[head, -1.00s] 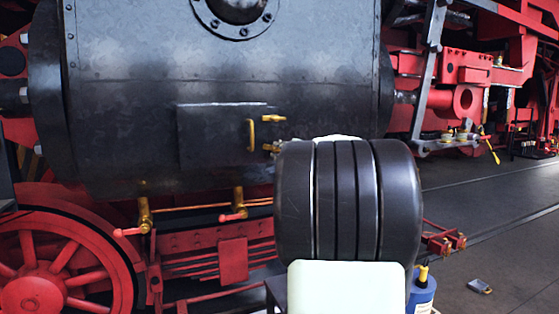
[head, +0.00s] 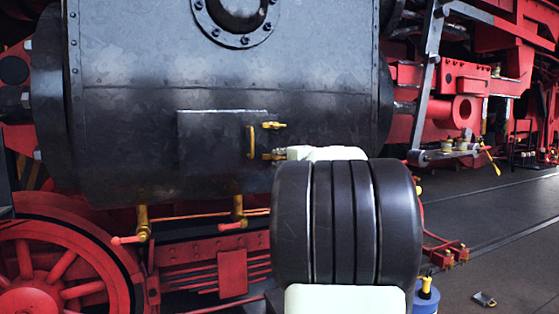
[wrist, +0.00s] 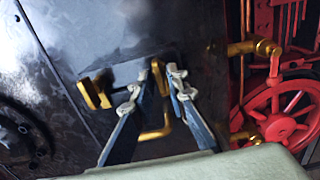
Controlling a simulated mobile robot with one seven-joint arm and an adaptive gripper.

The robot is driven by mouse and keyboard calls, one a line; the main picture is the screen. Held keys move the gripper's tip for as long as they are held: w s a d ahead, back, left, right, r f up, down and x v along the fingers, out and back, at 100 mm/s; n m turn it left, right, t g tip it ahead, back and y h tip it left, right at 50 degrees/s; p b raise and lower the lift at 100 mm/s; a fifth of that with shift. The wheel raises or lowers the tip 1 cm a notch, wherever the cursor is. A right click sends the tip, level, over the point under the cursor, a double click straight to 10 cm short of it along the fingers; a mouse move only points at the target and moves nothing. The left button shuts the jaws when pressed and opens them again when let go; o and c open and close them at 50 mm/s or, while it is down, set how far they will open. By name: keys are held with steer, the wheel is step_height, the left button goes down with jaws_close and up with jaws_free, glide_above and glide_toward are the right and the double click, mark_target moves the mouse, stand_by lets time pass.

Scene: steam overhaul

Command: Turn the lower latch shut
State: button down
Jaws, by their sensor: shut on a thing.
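The lower latch (head: 267,156) is a small brass piece at the right edge of the dark hatch (head: 212,145) on the boiler. In the wrist view the lower latch (wrist: 158,76) stands between the fingertips of my gripper (wrist: 156,84), which is shut on it. In the head view only the gripper's tip shows beside the latch; my arm hides the rest. The brass upper latch (head: 273,125) sits just above, lying roughly level; it also shows in the wrist view (wrist: 95,91). How far the lower latch is turned is hard to tell.
A brass hatch handle (head: 251,142) stands left of the latches, close to my fingers in the wrist view (wrist: 158,130). Brass taps with red levers (head: 143,220) hang under the boiler. A red wheel (head: 40,290) is at lower left. Open floor lies right.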

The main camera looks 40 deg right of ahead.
steer(key=c, duration=2.1)
jaws_free()
steer(key=shift+s, duration=0.15)
steer(key=v, duration=1.1)
steer(key=shift+s, duration=0.4)
steer(key=shift+f, duration=0.1)
